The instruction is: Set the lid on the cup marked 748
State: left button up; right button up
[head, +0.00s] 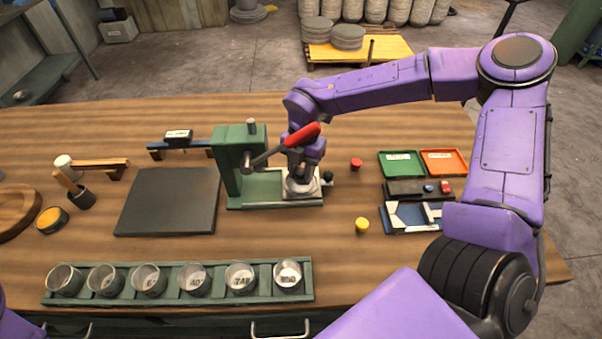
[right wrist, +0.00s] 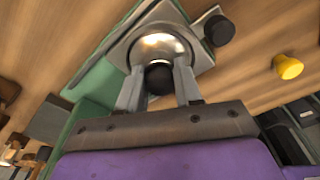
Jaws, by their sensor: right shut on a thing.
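The cup marked 748 (head: 241,277) stands upright in the green rack at the front of the bench, second from the right. It looks open, with no lid on it. A round shiny metal lid (head: 301,188) is at the base of the green press; it also shows in the right wrist view (right wrist: 160,45). My right gripper (head: 302,172) is over it, its fingers (right wrist: 158,73) shut on the lid's dark knob. Whether the lid touches the press base cannot be told. My left gripper is not in view.
The green rack (head: 130,297) holds several other metal cups. The green press (head: 234,165) with its red-handled lever (head: 302,134) stands close around my right gripper. A dark mat (head: 167,200) lies left; a yellow knob (head: 362,226) and trays (head: 402,163) are right.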

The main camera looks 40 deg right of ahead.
jog(key=shift+r+p, duration=2.05)
jog(key=shift+r, duration=0.45)
